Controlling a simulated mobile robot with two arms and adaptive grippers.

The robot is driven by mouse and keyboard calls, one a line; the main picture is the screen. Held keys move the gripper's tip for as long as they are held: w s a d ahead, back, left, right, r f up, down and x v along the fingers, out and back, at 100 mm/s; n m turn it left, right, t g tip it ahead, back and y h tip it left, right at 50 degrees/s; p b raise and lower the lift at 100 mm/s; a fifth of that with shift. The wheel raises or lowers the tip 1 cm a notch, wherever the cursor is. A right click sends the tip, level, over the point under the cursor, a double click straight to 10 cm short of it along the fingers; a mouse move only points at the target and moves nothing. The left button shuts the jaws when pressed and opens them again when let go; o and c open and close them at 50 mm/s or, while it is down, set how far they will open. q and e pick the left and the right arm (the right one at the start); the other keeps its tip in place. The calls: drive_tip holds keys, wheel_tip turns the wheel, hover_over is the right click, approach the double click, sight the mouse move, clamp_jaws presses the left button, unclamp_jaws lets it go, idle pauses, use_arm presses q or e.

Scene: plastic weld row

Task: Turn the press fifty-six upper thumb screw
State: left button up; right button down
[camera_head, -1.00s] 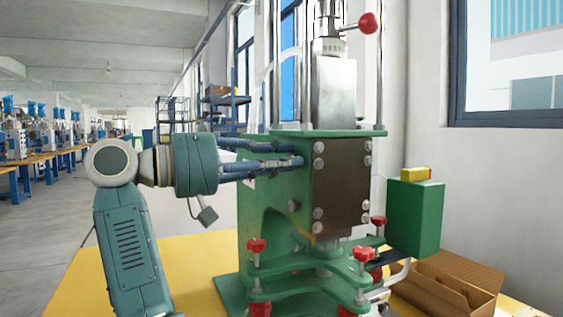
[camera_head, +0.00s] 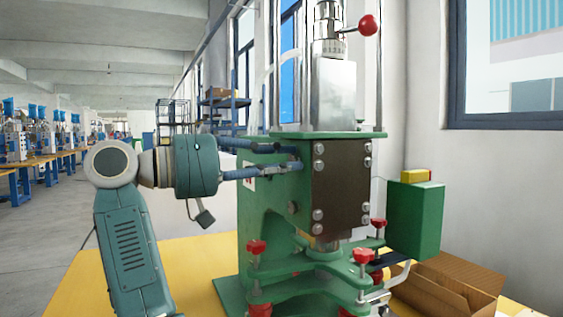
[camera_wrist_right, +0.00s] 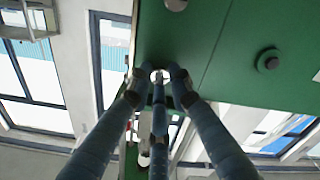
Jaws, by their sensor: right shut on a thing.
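The green press (camera_head: 275,215) with a dark front plate stands on the yellow table. My right gripper (camera_head: 298,157) reaches in from the left, with its blue fingers at the upper left side of the press body. In the right wrist view, the fingertips of this gripper (camera_wrist_right: 160,74) close around the upper thumb screw (camera_wrist_right: 159,77), a small light round end against the green face. The screw is mostly hidden by the fingers in both views. My left gripper is not in view.
A red ball lever (camera_head: 368,25) sticks out at the top of the press. Red knobs (camera_head: 256,247) stand at its base. A green box (camera_head: 415,215) and an open cardboard box (camera_head: 455,298) are at the right. The yellow table (camera_head: 190,262) is bare at the left.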

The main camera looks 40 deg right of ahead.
drive_tip(key=c, duration=1.6)
unclamp_jaws()
drive_tip(key=shift+f, duration=0.2)
drive_tip(key=shift+r, duration=0.1)
drive_tip(key=v, duration=0.7)
drive_tip(key=shift+a, duration=0.2)
drive_tip(key=shift+w, duration=0.1)
